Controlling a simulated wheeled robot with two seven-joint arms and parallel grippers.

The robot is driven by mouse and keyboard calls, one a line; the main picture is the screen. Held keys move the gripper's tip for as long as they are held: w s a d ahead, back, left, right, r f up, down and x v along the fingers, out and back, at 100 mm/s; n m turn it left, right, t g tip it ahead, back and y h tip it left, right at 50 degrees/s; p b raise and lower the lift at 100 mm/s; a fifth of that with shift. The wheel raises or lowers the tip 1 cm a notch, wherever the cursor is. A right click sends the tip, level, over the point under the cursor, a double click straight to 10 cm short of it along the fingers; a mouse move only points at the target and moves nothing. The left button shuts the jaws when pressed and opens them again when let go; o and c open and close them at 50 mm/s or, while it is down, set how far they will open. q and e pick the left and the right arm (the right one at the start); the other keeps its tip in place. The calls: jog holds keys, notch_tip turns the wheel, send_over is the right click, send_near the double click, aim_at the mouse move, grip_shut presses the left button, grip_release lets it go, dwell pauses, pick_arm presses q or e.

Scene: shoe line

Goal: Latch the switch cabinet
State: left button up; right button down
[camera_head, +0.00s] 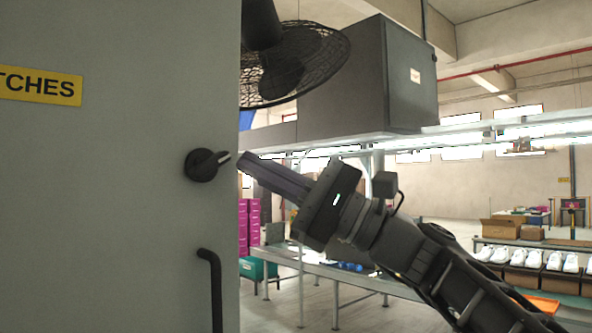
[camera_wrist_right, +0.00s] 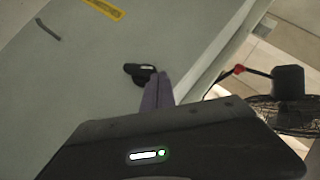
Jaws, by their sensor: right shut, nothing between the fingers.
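The grey switch cabinet (camera_head: 110,200) fills the left of the head view, its front face flat and upright. A black rotary latch knob (camera_head: 202,165) with a pale pointer sits near the cabinet's right edge, the pointer aimed right and slightly up. A black bar handle (camera_head: 212,285) is below it. My right gripper (camera_head: 243,162) is shut and empty, its fingertips just right of the knob's pointer. In the right wrist view the fingers (camera_wrist_right: 158,85) reach up beside the knob (camera_wrist_right: 140,73); I cannot tell whether they touch. My left gripper is out of view.
A yellow label (camera_head: 40,86) is on the cabinet's face. A black fan (camera_head: 290,60) and a large dark box (camera_head: 350,85) are behind its right edge. A metal table (camera_head: 330,268) and shelves of white shoes (camera_head: 530,258) stand farther back.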

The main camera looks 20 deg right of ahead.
jog(key=shift+a, duration=0.5)
jog(key=shift+r+n+g+p, duration=0.25)
jog(key=shift+n+g+p, duration=0.1)
jog(key=shift+n+g, duration=0.15)
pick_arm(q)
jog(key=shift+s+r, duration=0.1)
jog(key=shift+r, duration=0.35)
pick_arm(e)
jog(key=shift+a+r, duration=0.2)
jog(key=shift+r, duration=0.5)
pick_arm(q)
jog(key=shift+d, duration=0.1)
pick_arm(e)
jog(key=shift+f, duration=0.1)
